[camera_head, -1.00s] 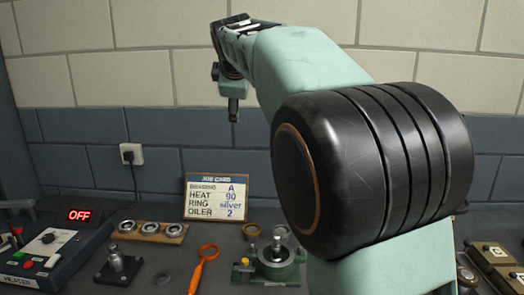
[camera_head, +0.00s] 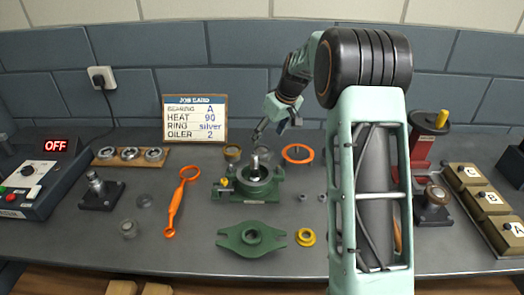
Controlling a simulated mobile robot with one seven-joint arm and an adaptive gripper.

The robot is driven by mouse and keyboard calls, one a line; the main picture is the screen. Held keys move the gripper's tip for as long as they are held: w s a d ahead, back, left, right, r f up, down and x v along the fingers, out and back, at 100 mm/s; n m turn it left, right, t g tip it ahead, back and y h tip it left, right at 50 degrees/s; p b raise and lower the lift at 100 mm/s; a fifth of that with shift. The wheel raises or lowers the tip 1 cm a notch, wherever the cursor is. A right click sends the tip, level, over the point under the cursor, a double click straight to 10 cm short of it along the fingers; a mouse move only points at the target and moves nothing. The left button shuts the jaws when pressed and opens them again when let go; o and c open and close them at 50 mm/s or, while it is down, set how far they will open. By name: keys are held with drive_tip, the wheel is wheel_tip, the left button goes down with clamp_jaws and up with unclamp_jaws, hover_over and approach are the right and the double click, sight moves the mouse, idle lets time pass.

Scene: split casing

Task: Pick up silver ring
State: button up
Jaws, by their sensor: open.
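A small silver-grey ring (camera_head: 261,153) stands on the bench behind the green casing base, just right of a brass-coloured ring (camera_head: 232,153). It is partly hidden by the casing's shaft. My gripper (camera_head: 269,131) is open and empty, pointing down and to the left, a little above and beyond the silver-grey ring in the picture. I cannot tell the exact gap between them. The job card (camera_head: 195,117) at the back reads "RING silver".
The green casing base (camera_head: 254,190) stands close in front of the rings. An orange ring (camera_head: 297,153) lies to the right. A green casing cover (camera_head: 252,238), a yellow ring (camera_head: 305,237) and an orange wrench (camera_head: 175,208) lie nearer. My arm hides part of the right side.

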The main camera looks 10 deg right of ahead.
sight(262, 150)
drive_tip(key=x, duration=0.7)
drive_tip(key=shift+w+d+p, duration=0.1)
drive_tip(key=shift+p, duration=0.25)
drive_tip(key=c, duration=1.3)
drive_tip(key=shift+r, duration=0.15)
